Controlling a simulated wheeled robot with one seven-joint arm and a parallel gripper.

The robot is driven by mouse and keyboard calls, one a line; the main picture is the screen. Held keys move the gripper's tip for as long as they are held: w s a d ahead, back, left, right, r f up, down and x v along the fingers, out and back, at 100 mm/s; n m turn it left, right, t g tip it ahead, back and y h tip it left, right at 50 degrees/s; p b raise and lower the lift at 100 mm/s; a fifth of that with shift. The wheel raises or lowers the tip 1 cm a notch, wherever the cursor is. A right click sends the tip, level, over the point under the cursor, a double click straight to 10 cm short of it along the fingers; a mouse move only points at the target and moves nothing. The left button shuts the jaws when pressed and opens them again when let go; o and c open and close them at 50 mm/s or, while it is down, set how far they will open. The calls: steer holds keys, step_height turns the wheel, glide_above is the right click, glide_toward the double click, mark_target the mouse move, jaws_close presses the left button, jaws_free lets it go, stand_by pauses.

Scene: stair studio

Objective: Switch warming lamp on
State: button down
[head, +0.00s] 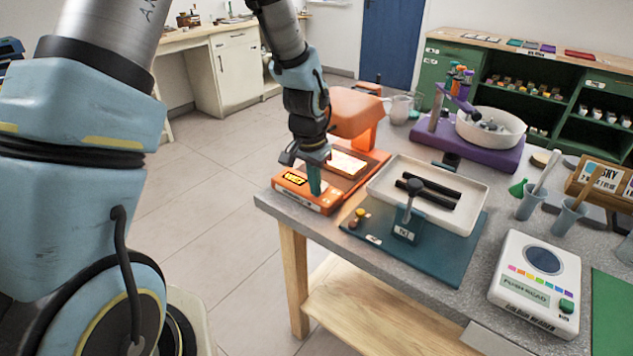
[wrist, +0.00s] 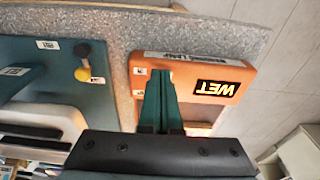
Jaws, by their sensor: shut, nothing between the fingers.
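The orange warming lamp (head: 355,112) stands at the table's far left corner, its hood over an orange base. A bright, warm patch (head: 347,162) shows on the base under the hood. In the wrist view the base (wrist: 212,72) carries a dark panel reading "WET" (wrist: 222,88) in yellow and a lamp label strip along its edge. My gripper (head: 316,187) points down at the front of the base, fingers shut and empty. In the wrist view the green fingertips (wrist: 161,74) are over the base, beside the panel. They hide any switch beneath them; contact cannot be told.
A glass jug (head: 401,108) and purple machine (head: 490,152) stand behind.

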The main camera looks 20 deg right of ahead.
steer(key=shift+w+d+r+p, duration=0.3)
steer(key=shift+w+d+r, duration=0.05)
steer(key=shift+d, duration=0.3)
steer(key=shift+r+p, duration=0.4)
steer(key=shift+r, duration=0.05)
steer(key=r+p, duration=0.1)
steer(key=r, duration=0.1)
steer(key=r+p, duration=0.2)
steer(key=shift+w+d, duration=0.1)
steer(key=shift+d, duration=0.1)
steer(key=s+a+r+b, duration=0.2)
steer(key=a+r+b, duration=0.1)
steer(key=r, duration=0.5)
steer(key=shift+a+b, duration=0.35)
steer(key=shift+a, duration=0.1)
